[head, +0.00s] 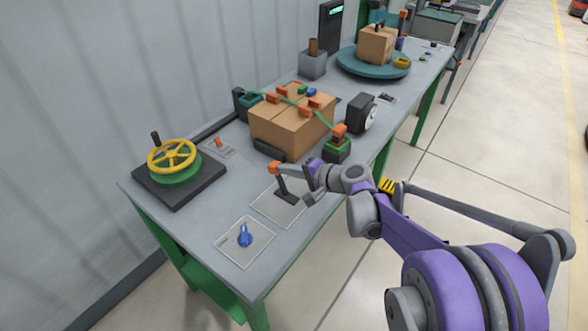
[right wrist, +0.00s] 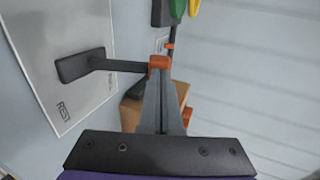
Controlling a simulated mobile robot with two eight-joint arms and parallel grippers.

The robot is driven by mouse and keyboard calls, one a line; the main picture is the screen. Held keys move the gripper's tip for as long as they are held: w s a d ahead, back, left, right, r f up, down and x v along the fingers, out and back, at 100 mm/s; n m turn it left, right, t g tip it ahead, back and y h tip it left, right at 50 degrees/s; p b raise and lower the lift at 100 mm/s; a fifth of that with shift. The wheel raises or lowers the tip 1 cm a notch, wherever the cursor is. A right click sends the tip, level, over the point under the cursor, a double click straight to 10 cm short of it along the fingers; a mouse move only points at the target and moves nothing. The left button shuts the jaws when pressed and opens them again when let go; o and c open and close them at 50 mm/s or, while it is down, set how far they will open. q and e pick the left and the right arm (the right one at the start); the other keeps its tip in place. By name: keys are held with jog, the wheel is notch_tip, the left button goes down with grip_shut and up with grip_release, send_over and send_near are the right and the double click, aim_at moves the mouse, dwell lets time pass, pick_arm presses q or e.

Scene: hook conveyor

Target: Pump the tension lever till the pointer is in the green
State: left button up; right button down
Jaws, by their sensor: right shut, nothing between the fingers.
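The tension lever (head: 284,190) is a black arm with an orange tip, rising from a pale plate (head: 268,207) on the bench. In the right wrist view the lever (right wrist: 118,65) runs across to its orange tip (right wrist: 159,62), and its plate is marked REST. My right gripper (head: 287,168) is shut and empty, with its fingertips at the orange tip; I cannot tell whether they touch it. My left gripper is out of view.
A strapped carton (head: 276,134) with orange clips sits mid-bench, a green and orange device (head: 337,150) at its near corner. A yellow handwheel (head: 172,156) is at left, a blue knob (head: 245,236) at the front. A turntable (head: 352,64) with a box is farther back.

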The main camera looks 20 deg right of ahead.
jog(key=shift+w+a+g, duration=0.35)
jog(key=shift+w+g, duration=0.05)
jog(key=shift+w, duration=0.15)
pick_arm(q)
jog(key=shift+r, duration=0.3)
pick_arm(e)
jog(key=shift+w+a, duration=0.2)
jog(key=shift+w, duration=0.1)
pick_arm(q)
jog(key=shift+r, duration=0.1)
